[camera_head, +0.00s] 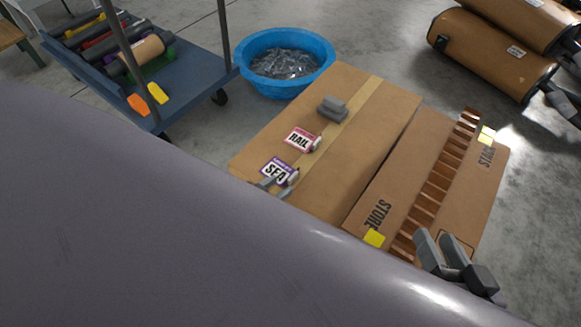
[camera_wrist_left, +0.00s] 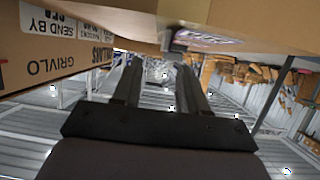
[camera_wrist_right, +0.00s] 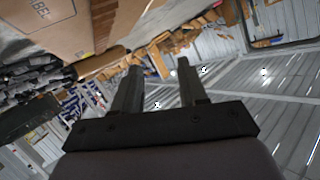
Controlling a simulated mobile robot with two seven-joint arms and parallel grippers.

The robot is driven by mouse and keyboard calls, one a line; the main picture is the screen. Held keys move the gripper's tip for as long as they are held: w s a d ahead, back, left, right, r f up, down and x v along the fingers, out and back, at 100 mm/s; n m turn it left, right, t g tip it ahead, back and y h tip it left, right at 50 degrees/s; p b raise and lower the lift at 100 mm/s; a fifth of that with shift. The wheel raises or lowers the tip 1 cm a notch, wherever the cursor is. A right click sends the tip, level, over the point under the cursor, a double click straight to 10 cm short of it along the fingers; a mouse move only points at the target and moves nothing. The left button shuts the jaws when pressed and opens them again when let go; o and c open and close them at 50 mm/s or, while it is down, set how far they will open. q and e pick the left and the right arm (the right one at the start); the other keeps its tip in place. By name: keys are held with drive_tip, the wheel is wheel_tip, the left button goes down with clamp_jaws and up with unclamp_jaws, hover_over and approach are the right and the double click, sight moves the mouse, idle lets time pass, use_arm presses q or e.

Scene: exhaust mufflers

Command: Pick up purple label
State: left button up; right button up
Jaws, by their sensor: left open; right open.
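The purple-bordered label (camera_head: 277,171), reading "SEA", lies on the near-left part of a cardboard box top (camera_head: 352,110). A small light-grey piece sits at its right end. In the left wrist view the purple label (camera_wrist_left: 208,39) shows edge-on at the top, just beyond my fingertips. My left gripper (camera_head: 273,187) is open at the label's near side; its fingers (camera_wrist_left: 162,62) show nothing between them. Whether they touch the label I cannot tell. My right gripper (camera_head: 440,240) is open and empty near the front right edge of the boxes.
A pink "RAIL" label (camera_head: 299,139) and a grey block (camera_head: 333,108) lie farther back on the box. A brown slotted rack (camera_head: 436,187) stands on the right box. A blue tub (camera_head: 326,63), a cart (camera_head: 190,76) and brown mufflers (camera_head: 490,55) stand behind.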

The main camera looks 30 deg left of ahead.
sight(289, 178)
use_arm(q)
drive_tip(key=b+x, duration=0.1)
drive_tip(key=x, duration=0.1)
drive_tip(key=b+x, duration=0.2)
drive_tip(key=x, duration=0.1)
drive_tip(key=shift+w+a+f+b, duration=0.3)
drive_tip(key=shift+f, duration=0.15)
drive_tip(key=shift+w, duration=0.3)
use_arm(e)
drive_tip(key=shift+s+d+n+t+h, duration=0.2)
drive_tip(key=shift+d+n+t, duration=0.2)
drive_tip(key=shift+d, duration=0.25)
drive_tip(key=shift+s+d+n+t+h, duration=0.2)
drive_tip(key=shift+d+n+t, duration=0.1)
drive_tip(key=shift+d+t, duration=0.25)
use_arm(q)
clamp_jaws()
